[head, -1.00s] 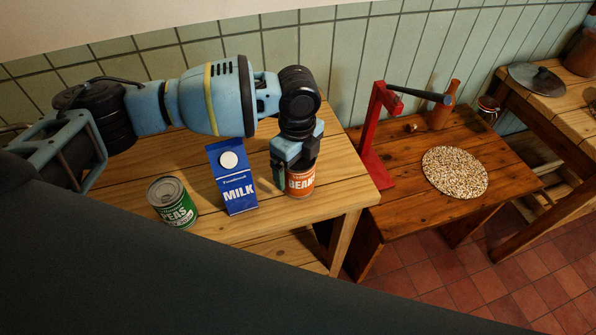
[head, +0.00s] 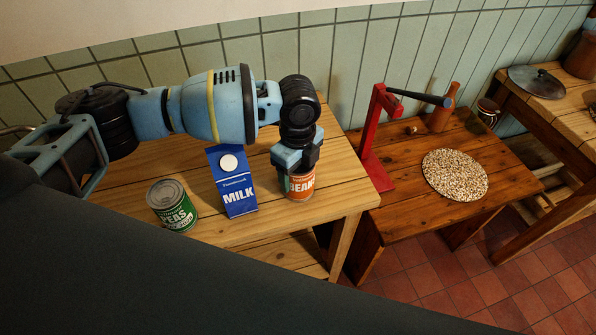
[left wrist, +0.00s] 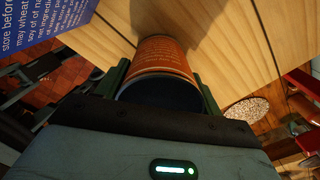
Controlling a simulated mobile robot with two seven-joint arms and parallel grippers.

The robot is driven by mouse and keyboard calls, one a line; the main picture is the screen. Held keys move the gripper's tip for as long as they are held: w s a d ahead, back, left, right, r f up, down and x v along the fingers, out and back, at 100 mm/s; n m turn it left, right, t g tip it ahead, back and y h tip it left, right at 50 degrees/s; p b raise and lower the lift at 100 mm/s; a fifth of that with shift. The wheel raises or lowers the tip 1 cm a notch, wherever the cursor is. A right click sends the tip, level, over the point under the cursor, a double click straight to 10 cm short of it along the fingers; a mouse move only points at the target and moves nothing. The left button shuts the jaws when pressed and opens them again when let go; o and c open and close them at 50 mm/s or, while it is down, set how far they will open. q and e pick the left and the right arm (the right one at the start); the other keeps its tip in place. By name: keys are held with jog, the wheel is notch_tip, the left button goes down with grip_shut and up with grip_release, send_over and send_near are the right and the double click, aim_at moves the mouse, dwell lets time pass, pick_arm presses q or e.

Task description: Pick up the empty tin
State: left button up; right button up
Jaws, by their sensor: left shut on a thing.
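An orange tin labelled BEANS (head: 299,187) is upright at the right end of the pine shelf top. My left gripper (head: 297,168) comes down over it from above and is shut on it. In the left wrist view the orange tin (left wrist: 163,55) sits between the two fingers of my left gripper (left wrist: 163,86), and its near end looks open and dark inside. I cannot tell whether the tin's base touches the wood. My right gripper does not show.
A blue MILK carton (head: 235,183) stands just left of the held tin. A red stand with a dark lever (head: 371,150) rises to the right, on a lower brown table with a speckled round mat (head: 455,174) and an orange-brown bottle (head: 443,108). Tiled wall lies behind.

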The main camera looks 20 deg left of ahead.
pick_arm(q)
jog(key=shift+r, duration=0.45)
jog(key=r, duration=0.2)
jog(key=shift+s+r, duration=0.4)
jog(key=s+d+r+p, duration=0.1)
jog(key=s, duration=1.4)
jog(key=shift+r, duration=0.15)
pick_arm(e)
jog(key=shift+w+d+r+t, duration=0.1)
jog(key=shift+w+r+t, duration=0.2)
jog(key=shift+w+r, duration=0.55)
